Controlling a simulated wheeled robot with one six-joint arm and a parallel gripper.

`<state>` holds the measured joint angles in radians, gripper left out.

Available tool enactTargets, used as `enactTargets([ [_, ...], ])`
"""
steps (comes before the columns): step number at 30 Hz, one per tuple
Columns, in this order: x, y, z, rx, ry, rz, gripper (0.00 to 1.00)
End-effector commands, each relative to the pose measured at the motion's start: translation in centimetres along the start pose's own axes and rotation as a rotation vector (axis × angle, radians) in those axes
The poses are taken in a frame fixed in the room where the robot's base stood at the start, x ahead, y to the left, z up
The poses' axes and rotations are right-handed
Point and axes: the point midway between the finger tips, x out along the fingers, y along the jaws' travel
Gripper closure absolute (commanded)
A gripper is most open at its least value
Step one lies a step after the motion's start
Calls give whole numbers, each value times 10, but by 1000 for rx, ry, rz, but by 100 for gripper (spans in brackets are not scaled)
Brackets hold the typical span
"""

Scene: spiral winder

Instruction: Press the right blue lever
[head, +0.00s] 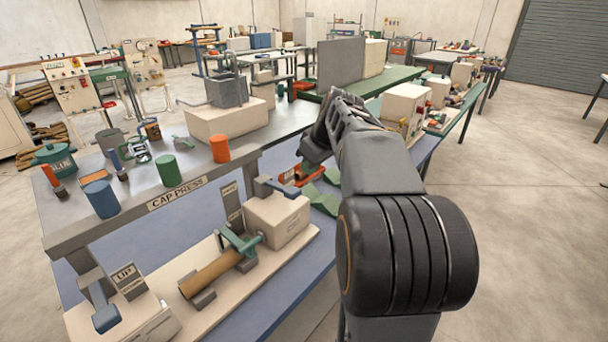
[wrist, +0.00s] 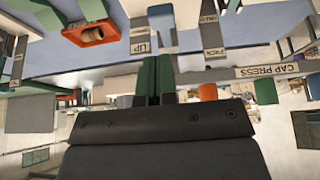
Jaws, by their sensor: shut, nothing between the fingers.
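The right blue lever (head: 276,187) lies on top of a cream box (head: 277,222) at the right end of the lower winder base. A second blue lever (head: 104,308) is at the left end, beside an UP sign (head: 125,280). My gripper (head: 314,150) is above and to the right of the right lever, apart from it. Its fingertips are partly hidden by my own wrist in the head view. In the wrist view my gripper (wrist: 155,98) is shut and empty.
A brown roll (head: 210,272) with a green clamp (head: 239,242) lies between the levers. The CAP PRESS shelf (head: 178,192) stands behind, holding blue, green and orange cylinders. A red tray (head: 297,176) and green blocks (head: 318,197) lie right of the lever. Open floor is at right.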

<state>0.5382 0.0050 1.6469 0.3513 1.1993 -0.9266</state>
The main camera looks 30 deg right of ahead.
Motion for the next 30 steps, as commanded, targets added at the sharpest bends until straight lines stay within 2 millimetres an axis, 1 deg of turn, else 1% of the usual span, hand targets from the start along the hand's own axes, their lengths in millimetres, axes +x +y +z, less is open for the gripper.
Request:
enactTargets([
  [3, -8, 0, 0, 0, 1, 1, 100],
  [6, -12, 0, 0, -1, 0, 1, 100],
  [30, -12, 0, 0, -1, 1, 1, 100],
])
